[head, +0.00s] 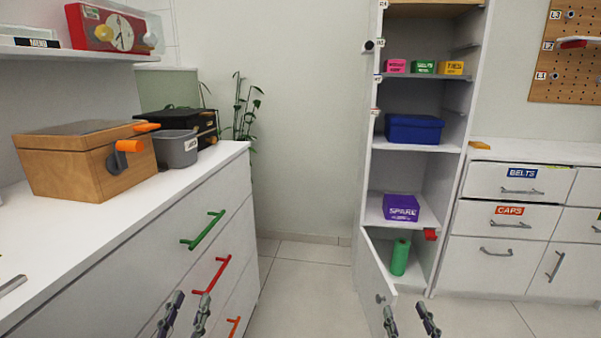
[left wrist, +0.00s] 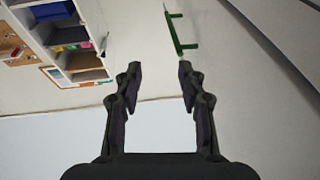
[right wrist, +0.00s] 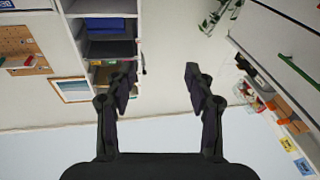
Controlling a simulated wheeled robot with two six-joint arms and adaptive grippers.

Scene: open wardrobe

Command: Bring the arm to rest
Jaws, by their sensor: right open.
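My left gripper (head: 186,312) is low in the head view, in front of the drawer fronts at the left. Its two fingers stand apart with nothing between them in the left wrist view (left wrist: 159,75). My right gripper (head: 408,320) is at the bottom of the head view, in front of the wardrobe's lower door. Its fingers are apart and empty in the right wrist view (right wrist: 160,80). Both arms are mostly out of the head view.
The open wardrobe (head: 366,190) holds a blue box (head: 413,129), a purple box (head: 401,208) and a green cylinder (head: 400,257). Its lower door (head: 376,285) stands open. A white dresser (head: 190,215) with coloured handles is at the left. Clear floor (head: 305,290) lies between.

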